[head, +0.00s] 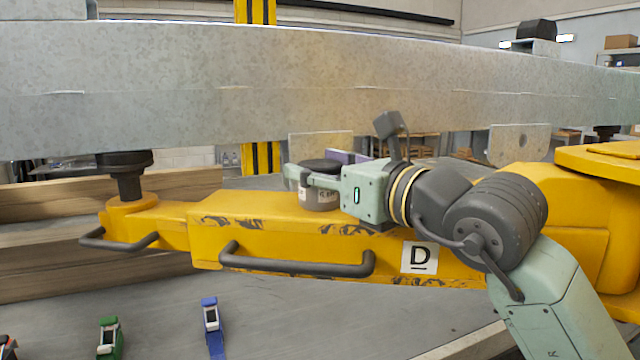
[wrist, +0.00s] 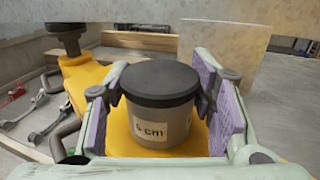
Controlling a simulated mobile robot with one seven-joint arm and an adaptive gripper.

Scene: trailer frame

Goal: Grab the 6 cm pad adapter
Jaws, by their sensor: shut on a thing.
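The pad adapter is a short grey cylinder with a black top and a white label. In the wrist view the adapter (wrist: 160,100) stands upright between my fingers, and its label reads about "6 cm", the digit partly unclear. In the head view the adapter (head: 320,190) is on top of the yellow lift arm (head: 260,208), partly hidden by a finger. My gripper (head: 305,180) comes in from the right and is shut on the adapter. In the wrist view my gripper (wrist: 160,112) has purple-padded fingers on both sides of it. I cannot tell whether its base touches the yellow arm.
A long galvanised beam (head: 300,85) runs above the yellow arm, close over my gripper. A black pad on a post (head: 125,175) stands at the arm's left end under the beam. Black handles (head: 295,262) stick out in front. A blue jack-like tool (head: 212,325) is on the floor.

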